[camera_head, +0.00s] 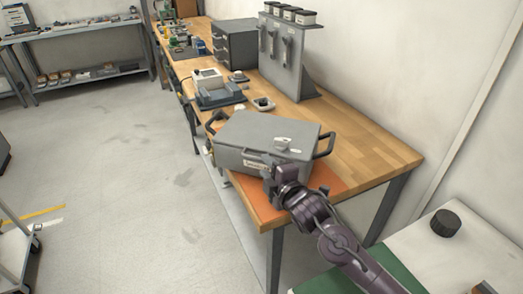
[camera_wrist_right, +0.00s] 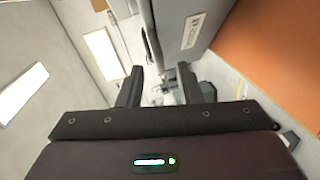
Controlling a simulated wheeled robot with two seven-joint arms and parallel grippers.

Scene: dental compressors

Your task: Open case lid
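The grey case (camera_head: 262,140) sits on an orange mat (camera_head: 254,203) at the near end of the wooden workbench. Its lid looks shut, with dark handles at both ends and small pale items on top. My right gripper (camera_head: 281,180) is at the near front side of the case, close to its right corner. In the right wrist view the gripper (camera_wrist_right: 160,90) has its two fingers apart. The case wall (camera_wrist_right: 183,28) with a label lies just beyond them. Whether a finger touches the case or a latch I cannot tell. My left gripper is not in view.
Behind the case, a grey and white device (camera_head: 215,90) and a grey tool panel (camera_head: 283,60) stand on the bench (camera_head: 365,150). The bench right of the case is clear. A pale table with a dark round object (camera_head: 445,223) is at lower right.

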